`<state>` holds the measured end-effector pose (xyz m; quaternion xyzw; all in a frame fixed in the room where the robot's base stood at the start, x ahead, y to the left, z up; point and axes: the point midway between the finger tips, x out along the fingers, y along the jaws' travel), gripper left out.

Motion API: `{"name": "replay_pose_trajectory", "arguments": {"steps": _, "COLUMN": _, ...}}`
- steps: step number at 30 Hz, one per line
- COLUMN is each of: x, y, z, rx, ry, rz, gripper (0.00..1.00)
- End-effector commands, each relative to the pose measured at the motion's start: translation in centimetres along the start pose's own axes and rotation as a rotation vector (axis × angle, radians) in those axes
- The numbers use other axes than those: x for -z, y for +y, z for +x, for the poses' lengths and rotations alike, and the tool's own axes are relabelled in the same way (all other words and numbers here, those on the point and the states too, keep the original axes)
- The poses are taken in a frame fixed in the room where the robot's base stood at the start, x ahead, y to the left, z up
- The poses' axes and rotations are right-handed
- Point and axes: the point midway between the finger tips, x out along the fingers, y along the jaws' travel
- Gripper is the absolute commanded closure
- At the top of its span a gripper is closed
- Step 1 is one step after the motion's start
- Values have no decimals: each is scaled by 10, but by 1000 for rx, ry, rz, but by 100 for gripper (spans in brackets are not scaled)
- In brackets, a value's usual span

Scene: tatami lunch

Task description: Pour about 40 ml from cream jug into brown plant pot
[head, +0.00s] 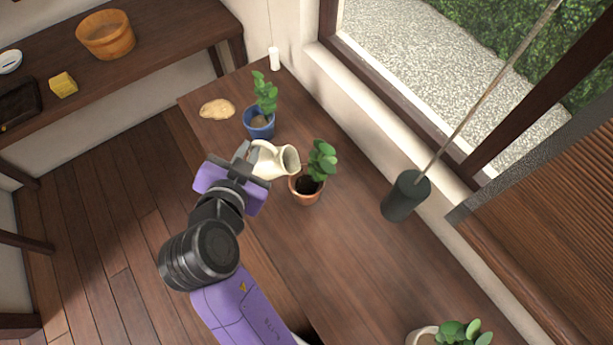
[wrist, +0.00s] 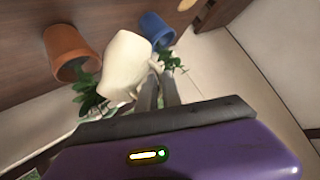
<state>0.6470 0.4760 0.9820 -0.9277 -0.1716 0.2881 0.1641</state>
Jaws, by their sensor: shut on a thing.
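The cream jug (head: 270,158) is held in the jaws of my gripper (head: 248,160), which is shut on it. The jug is tilted well over, with its open mouth toward the right, beside the brown plant pot and close to its rim. The brown pot (head: 306,193) stands upright on the wooden table, with dark soil and a green plant. In the wrist view the cream jug (wrist: 127,66) lies between the brown pot (wrist: 69,50) and a blue pot. No liquid stream is visible, and the jug's contents cannot be made out.
The blue pot (head: 258,125) with a plant stands just behind the jug. A tan patch (head: 217,109) lies at the table's far left, and a white candle-like object (head: 274,58) stands at the back. The table's front middle is clear.

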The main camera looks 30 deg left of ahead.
Motion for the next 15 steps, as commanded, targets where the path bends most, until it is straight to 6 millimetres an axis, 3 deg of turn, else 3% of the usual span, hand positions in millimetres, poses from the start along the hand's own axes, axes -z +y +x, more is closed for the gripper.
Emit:
{"name": "replay_pose_trajectory", "arguments": {"steps": 1, "x": 8, "y": -16, "z": -5, "rx": -36, "ry": 21, "rz": -82, "gripper": 100}}
{"name": "replay_pose_trajectory", "arguments": {"steps": 15, "x": -17, "y": -16, "z": 8, "rx": -195, "ry": 71, "rz": -357, "gripper": 100}}
